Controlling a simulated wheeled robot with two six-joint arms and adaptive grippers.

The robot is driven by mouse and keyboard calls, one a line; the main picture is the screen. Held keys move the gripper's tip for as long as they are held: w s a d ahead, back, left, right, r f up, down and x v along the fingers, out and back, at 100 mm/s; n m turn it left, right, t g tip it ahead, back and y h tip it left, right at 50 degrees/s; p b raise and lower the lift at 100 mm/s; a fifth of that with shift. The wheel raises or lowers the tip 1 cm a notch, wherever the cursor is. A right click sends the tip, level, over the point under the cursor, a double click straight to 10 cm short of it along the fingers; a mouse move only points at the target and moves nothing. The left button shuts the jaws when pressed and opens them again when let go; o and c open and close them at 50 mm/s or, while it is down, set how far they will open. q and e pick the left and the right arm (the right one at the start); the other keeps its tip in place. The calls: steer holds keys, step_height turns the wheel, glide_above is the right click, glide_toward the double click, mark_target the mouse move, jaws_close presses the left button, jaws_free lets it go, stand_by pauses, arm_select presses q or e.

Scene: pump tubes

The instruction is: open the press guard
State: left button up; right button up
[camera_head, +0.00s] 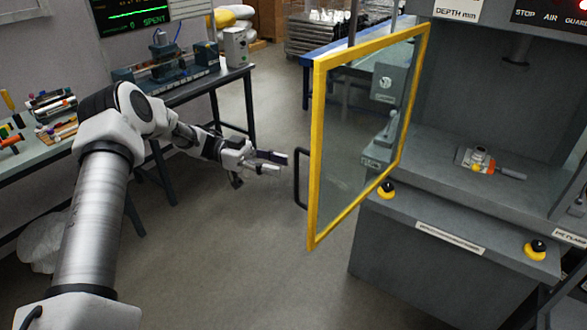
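The press guard (317,150) is a clear panel in a yellow frame. It stands swung out from the front of the grey press (430,260), with the press opening uncovered on its right. A black handle (299,178) is on the guard's left edge. My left gripper (284,164) is just left of the handle, pointing at it. Its two fingers are apart with nothing seen between them, and a small gap seems to separate them from the handle. My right gripper is not in view.
Inside the press lies a small part with an orange piece (485,163). Black and yellow buttons (535,248) sit on the press front. A bench with tools (40,145) is at the left, another bench (185,80) behind. The floor below my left gripper is clear.

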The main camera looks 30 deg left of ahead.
arm_select(q)
steer(key=s+a, duration=0.1)
steer(key=a, duration=0.5)
stand_by(0.3)
